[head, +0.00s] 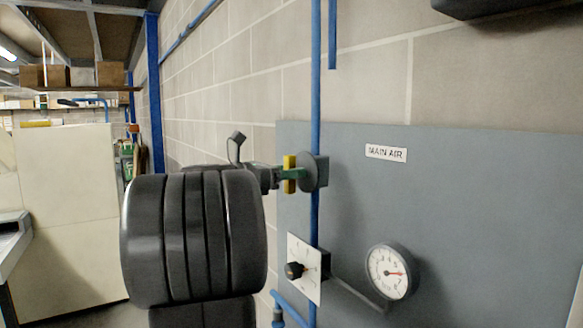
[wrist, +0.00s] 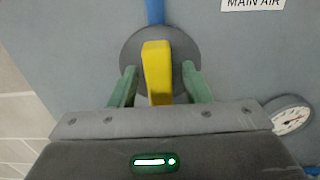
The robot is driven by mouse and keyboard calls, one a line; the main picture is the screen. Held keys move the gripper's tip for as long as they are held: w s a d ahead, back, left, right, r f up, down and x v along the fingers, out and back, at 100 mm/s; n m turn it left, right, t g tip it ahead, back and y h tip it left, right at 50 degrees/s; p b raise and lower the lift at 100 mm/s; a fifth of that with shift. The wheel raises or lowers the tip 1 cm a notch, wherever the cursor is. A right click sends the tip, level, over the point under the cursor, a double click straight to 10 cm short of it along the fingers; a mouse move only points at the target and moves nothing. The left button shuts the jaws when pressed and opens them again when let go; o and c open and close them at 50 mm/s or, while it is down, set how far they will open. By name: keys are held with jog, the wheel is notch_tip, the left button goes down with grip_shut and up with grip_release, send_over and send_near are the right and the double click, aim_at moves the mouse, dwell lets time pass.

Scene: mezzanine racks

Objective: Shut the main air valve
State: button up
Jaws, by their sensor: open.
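The main air valve has a yellow lever (head: 289,163) in front of a round grey body (head: 314,164) on a vertical blue pipe (head: 316,90). The lever stands about upright, in line with the pipe. In the wrist view the yellow lever (wrist: 156,62) lies between the green fingers of my gripper (wrist: 159,70), with a gap on each side. My gripper is open around the lever, its fingertips near the grey disc (wrist: 130,48). In the head view a green finger (head: 296,174) crosses the lever and hides part of it.
A "MAIN AIR" label (head: 386,153) is on the grey panel (head: 470,200). Below the valve are a white plate (head: 304,258) with a black knob (head: 294,270) and a round gauge (head: 389,271). A block wall (head: 220,100) runs to the left.

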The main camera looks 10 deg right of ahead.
jog(key=shift+w+d, duration=0.1)
jog(key=shift+d, duration=0.2)
jog(key=shift+a, duration=0.1)
jog(key=shift+c, duration=0.2)
grip_shut()
